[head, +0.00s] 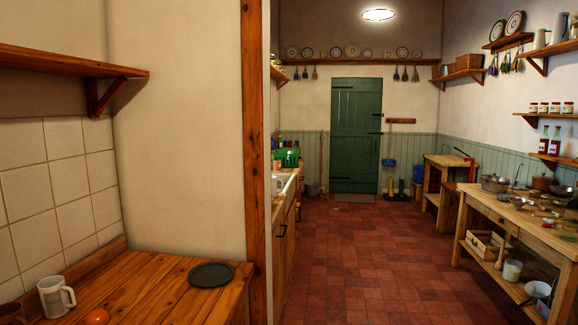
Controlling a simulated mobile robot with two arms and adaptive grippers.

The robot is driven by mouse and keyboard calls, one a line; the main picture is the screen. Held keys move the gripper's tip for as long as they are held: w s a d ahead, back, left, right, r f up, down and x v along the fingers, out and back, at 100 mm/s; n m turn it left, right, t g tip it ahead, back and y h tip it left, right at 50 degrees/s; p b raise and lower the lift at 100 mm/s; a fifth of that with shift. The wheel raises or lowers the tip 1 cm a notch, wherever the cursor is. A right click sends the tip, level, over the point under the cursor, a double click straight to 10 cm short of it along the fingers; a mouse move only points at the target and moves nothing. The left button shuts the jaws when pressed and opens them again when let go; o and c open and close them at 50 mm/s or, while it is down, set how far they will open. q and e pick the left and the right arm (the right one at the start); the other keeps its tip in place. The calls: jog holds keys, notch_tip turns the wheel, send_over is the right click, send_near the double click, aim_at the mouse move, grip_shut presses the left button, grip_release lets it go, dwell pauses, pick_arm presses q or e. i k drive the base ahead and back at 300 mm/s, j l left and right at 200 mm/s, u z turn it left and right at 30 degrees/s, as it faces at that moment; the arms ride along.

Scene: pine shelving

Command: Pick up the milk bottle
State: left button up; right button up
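I cannot make out a milk bottle for certain in the head view. Two dark bottles with pale and red labels (549,142) stand on a small wall shelf at the right edge, but I cannot tell what they hold. A whitish container (512,271) sits on the lower shelf of the right-hand workbench; it looks more like a jar or pot than a bottle. Small dark shapes by the green rack (287,158) beyond the wall end are too small to tell. Neither of my grippers is in view.
A wooden post (256,160) ends the wall. Red tiled floor (375,255) lies clear towards the green door (355,135). A cluttered workbench (500,215) stands right.

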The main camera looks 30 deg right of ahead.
aim_at(290, 160)
jog(key=i+l, duration=0.1)
jog(key=l, duration=0.25)
jog(key=i+l, duration=0.1)
jog(key=l, duration=0.25)
jog(key=i+l, duration=0.1)
jog(key=l, duration=0.25)
jog(key=i+l, duration=0.2)
jog(key=l, duration=0.2)
jog(key=i+l, duration=0.25)
jog(key=l, duration=0.15)
jog(key=i+l, duration=0.2)
jog(key=l, duration=0.2)
jog(key=i+l, duration=0.25)
jog(key=l, duration=0.15)
jog(key=i+l, duration=0.2)
jog(key=l, duration=0.2)
jog(key=i+l+u, duration=0.1)
jog(key=l, duration=0.3)
jog(key=i+l, duration=0.55)
jog(key=i, duration=0.15)
jog(key=i+l, duration=0.6)
jog(key=i, duration=0.15)
jog(key=i+l, duration=0.15)
jog(key=l, duration=0.15)
jog(key=i+l, duration=0.15)
jog(key=l, duration=0.2)
jog(key=i+l, duration=0.15)
jog(key=l, duration=0.15)
